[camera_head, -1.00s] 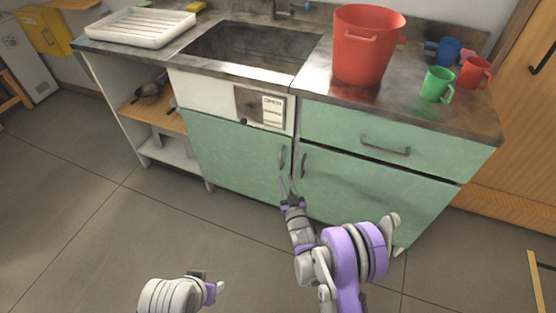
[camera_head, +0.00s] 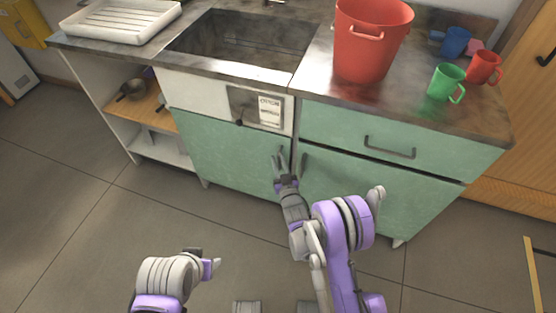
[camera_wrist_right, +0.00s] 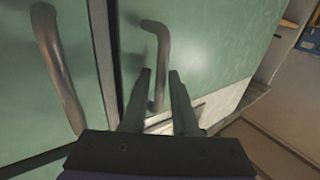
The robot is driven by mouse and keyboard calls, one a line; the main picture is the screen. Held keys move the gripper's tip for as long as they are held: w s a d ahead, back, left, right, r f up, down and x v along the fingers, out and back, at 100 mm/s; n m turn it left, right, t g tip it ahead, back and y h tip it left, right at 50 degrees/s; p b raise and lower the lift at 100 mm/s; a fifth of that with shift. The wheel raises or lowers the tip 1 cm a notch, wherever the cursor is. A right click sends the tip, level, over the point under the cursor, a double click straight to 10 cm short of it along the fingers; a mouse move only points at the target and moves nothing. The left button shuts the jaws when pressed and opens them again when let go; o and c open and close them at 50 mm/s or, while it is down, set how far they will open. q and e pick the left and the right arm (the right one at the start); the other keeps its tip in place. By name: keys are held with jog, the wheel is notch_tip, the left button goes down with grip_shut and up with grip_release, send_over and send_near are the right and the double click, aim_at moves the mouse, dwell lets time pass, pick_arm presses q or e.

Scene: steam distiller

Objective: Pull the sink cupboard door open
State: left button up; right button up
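The sink cupboard door (camera_head: 225,150) is the pale green panel below the sink, and it is shut. Its curved grey handle (camera_head: 284,158) is upright near the door's right edge; it also shows in the right wrist view (camera_wrist_right: 161,60). My right gripper (camera_head: 279,160) is at this handle. In the right wrist view the gripper (camera_wrist_right: 160,80) is open, with the handle between its two separated fingers; whether either finger touches it I cannot tell. My left gripper (camera_head: 213,262) is low in front of the cupboard, away from it, and its opening is unclear.
A neighbouring green door (camera_head: 350,190) with its own handle (camera_wrist_right: 58,65) stands just beside, below a drawer (camera_head: 400,139). A red bucket (camera_head: 370,45) and several mugs stand on the counter. Open shelves (camera_head: 155,108) are at the left. The floor in front is clear.

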grip_shut()
dwell(1.3)
